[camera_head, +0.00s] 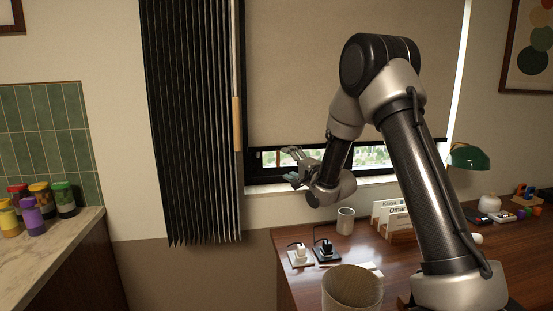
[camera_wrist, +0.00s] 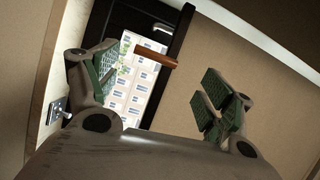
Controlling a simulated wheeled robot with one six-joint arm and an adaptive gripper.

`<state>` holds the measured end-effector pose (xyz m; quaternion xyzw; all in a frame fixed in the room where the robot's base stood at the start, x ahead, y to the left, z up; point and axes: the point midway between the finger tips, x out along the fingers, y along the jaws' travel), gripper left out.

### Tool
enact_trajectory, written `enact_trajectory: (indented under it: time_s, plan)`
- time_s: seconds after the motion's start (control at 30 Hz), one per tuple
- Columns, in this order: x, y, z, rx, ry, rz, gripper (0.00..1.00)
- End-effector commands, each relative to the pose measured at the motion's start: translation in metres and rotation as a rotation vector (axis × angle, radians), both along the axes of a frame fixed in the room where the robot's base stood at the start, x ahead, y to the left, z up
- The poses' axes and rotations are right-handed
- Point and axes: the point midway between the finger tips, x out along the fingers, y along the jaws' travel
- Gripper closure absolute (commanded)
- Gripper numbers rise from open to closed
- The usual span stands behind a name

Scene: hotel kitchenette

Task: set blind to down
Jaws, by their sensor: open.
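A beige roller blind (camera_head: 290,75) covers most of the window in the head view. Its lower edge hangs above the sill, leaving a narrow strip of glass (camera_head: 372,155) uncovered. A black pleated hanging (camera_head: 192,120) is beside it on the left, with a pale rod and a wooden grip (camera_head: 236,124). My gripper (camera_head: 290,166) is open before the lower left of the window, below the blind's edge. In the wrist view, my open gripper (camera_wrist: 160,82) has nothing between its fingers. A short wooden bar (camera_wrist: 155,53) appears beyond them against the window; I cannot tell what it belongs to.
A wooden desk (camera_head: 305,283) below the window holds a grey cup (camera_head: 345,220), a card holder (camera_head: 393,220), plugs and a round bin-like container (camera_head: 352,290). A green lamp (camera_head: 468,156) stands right. A counter (camera_head: 45,255) with colored jars is at left.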

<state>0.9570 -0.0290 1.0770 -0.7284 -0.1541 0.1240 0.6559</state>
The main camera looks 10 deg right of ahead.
Motion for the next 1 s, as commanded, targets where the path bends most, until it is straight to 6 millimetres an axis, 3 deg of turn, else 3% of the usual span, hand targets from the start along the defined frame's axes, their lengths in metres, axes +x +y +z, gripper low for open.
enact_trajectory:
  time_s: [0.23,0.6,0.97,1.0]
  plan:
    - [0.013,0.003,-0.005,0.096,0.067,-0.004,0.19]
    - [0.066,0.025,-0.005,0.093,0.063,-0.003,0.19]
    - [0.074,0.029,-0.005,0.092,0.063,-0.004,0.19]
    - [0.074,0.029,-0.005,0.092,0.063,-0.004,0.22]
